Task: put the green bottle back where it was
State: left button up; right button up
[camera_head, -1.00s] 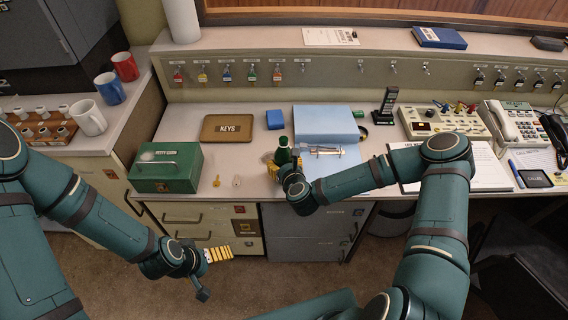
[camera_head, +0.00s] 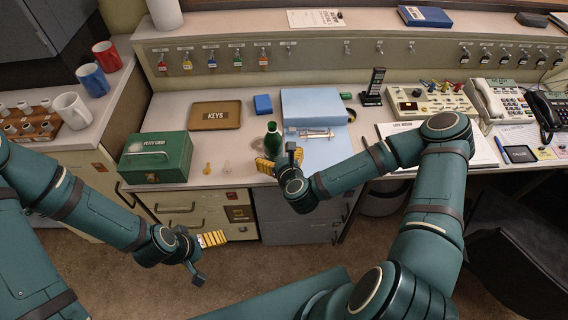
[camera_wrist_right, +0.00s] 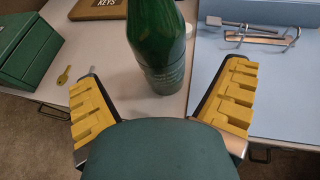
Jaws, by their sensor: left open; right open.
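The green bottle (camera_head: 272,139) stands upright on the desk, at the left edge of the open blue binder. In the right wrist view the bottle (camera_wrist_right: 158,45) stands ahead of my right gripper (camera_wrist_right: 163,105), roughly centred between its two yellow fingers, its top out of frame. The fingers are spread on either side with gaps, so the gripper is open. In the head view my right gripper (camera_head: 274,165) is at the desk's front edge, partly hidden by its own wrist. My left gripper (camera_head: 208,255) is open and empty, low over the floor in front of the drawers.
A green petty cash box (camera_head: 155,157), a KEYS tray (camera_head: 215,115) and a blue block (camera_head: 263,104) sit left of the bottle. Two small keys (camera_head: 207,169) lie near the front edge. The blue binder (camera_head: 322,152) lies right. A radio handset (camera_head: 374,87) stands behind.

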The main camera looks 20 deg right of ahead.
jog(key=v, duration=0.6)
jog(key=s+a+f+n+g+y, duration=0.5)
jog(key=a+n, duration=0.3)
jog(key=n, duration=0.8)
jog(key=s+f+n+g, duration=0.1)
jog(key=s+n+g, duration=0.2)
jog(key=n, duration=0.6)
jog(key=s+d+f+n+g+h, duration=0.1)
jog(key=s+n+g, duration=0.2)
jog(key=n, duration=0.6)
jog(key=shift+s+d+f+g, duration=0.2)
jog(key=shift+s+f+g, duration=0.15)
jog(key=shift+s, duration=0.3)
